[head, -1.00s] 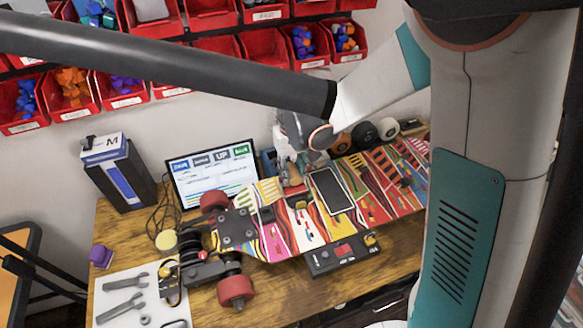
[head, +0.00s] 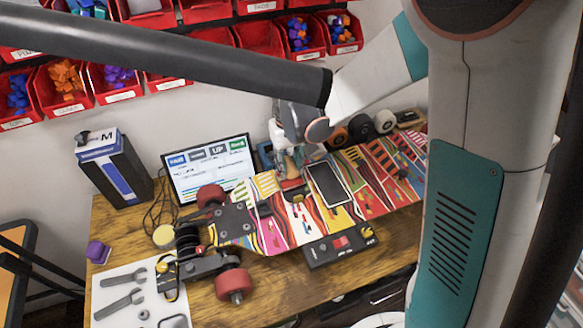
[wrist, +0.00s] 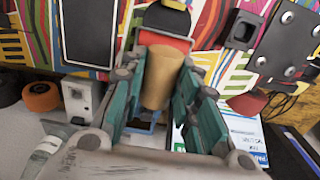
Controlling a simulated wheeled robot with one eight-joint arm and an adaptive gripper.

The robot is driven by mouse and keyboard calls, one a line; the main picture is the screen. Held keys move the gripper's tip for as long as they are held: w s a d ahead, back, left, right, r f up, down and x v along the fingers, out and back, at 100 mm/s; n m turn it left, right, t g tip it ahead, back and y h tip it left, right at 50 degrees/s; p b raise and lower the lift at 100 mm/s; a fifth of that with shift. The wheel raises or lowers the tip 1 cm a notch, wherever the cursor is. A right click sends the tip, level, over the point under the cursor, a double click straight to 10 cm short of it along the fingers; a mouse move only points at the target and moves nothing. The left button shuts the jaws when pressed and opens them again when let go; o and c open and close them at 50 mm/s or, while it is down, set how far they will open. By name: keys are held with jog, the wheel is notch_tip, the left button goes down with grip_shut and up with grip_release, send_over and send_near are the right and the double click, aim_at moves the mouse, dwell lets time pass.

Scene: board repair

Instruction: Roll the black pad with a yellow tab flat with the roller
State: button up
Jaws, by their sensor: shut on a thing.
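My gripper (wrist: 160,95) is shut on the tan handle of the roller (wrist: 163,78), with its teal fingers on both sides. In the wrist view, the roller's red head lies at the edge of a small black pad (wrist: 167,20) on the skateboard deck. Whether they touch is hard to tell. In the head view, the roller (head: 291,184) is over the small pad (head: 296,197), in the middle of the colourful deck (head: 275,232). A bit of yellow shows by this pad, but the tab is not clear. A larger black pad with a pale border (head: 328,190) lies beside it.
The deck has red wheels (head: 234,283) at its left end. A control box with a red switch (head: 340,245) stands at its front edge. A screen (head: 208,165) is behind it, and spare wheels (head: 361,127) are behind right. Wrenches (head: 122,290) lie at front left.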

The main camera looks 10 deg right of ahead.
aim_at(286, 157)
jog(key=shift+w+a+f, duration=0.1)
jog(key=shift+w+a, duration=0.05)
jog(key=shift+w, duration=0.55)
jog(key=shift+w+a, duration=0.15)
jog(key=shift+w, duration=0.55)
jog(key=shift+s, duration=0.1)
jog(key=shift+s+d+b, duration=0.1)
jog(key=shift+s+d, duration=0.1)
jog(key=shift+s, duration=0.65)
jog(key=shift+s+d+b, duration=0.15)
jog(key=shift+s, duration=0.7)
jog(key=shift+s+d+b, duration=0.1)
jog(key=shift+s+d, duration=0.1)
jog(key=shift+s, duration=0.65)
jog(key=shift+w+a, duration=0.2)
jog(key=shift+w, duration=0.7)
jog(key=shift+w+a, duration=0.15)
jog(key=shift+w, duration=0.8)
jog(key=shift+w+a, duration=0.2)
jog(key=shift+w, duration=0.7)
jog(key=shift+r+p, duration=2.05)
jog(key=shift+r, duration=1.45)
